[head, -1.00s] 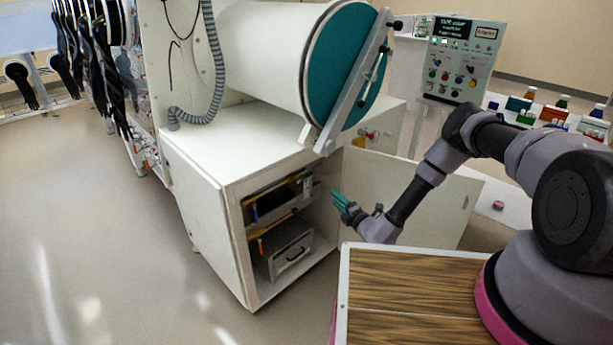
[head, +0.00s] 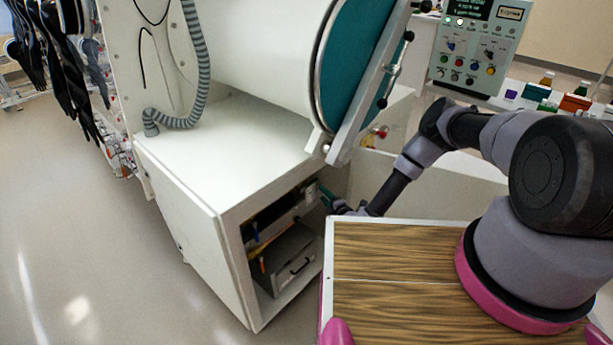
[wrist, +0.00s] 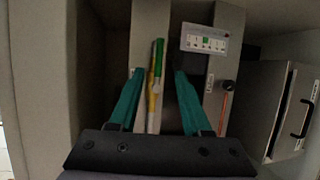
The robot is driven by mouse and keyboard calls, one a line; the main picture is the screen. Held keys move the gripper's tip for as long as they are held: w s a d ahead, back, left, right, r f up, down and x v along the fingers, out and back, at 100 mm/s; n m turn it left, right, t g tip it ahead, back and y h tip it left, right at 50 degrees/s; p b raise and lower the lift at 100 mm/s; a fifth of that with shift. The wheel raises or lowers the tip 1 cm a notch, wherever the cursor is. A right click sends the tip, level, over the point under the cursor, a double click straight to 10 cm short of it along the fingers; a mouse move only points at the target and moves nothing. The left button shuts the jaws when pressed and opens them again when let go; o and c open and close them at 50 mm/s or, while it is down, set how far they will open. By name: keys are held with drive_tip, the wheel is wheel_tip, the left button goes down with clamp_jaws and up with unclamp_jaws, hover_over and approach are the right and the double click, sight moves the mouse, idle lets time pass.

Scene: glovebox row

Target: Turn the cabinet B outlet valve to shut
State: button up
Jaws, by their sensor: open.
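In the wrist view my gripper (wrist: 159,78) is open. Its two teal fingers stand apart, one on each side of a slim green and yellow piece (wrist: 155,75), which looks like a valve lever. I cannot tell whether they touch it, nor read whether it is the outlet valve of cabinet B. A small white panel (wrist: 207,42) with a green mark is just right of the fingertips. In the head view my gripper (head: 327,197) is at the right side of the open cabinet (head: 232,228), its fingers mostly hidden.
A grey box with a black handle (wrist: 286,112) is right of the fingers; it also shows low inside the cabinet in the head view (head: 290,258). A small red and yellow fitting (head: 379,132) is behind the cabinet. A control panel (head: 480,47) stands at back right.

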sight(312, 181)
drive_tip(key=x, duration=1.1)
drive_tip(key=shift+c, duration=0.2)
clamp_jaws()
idle(1.0)
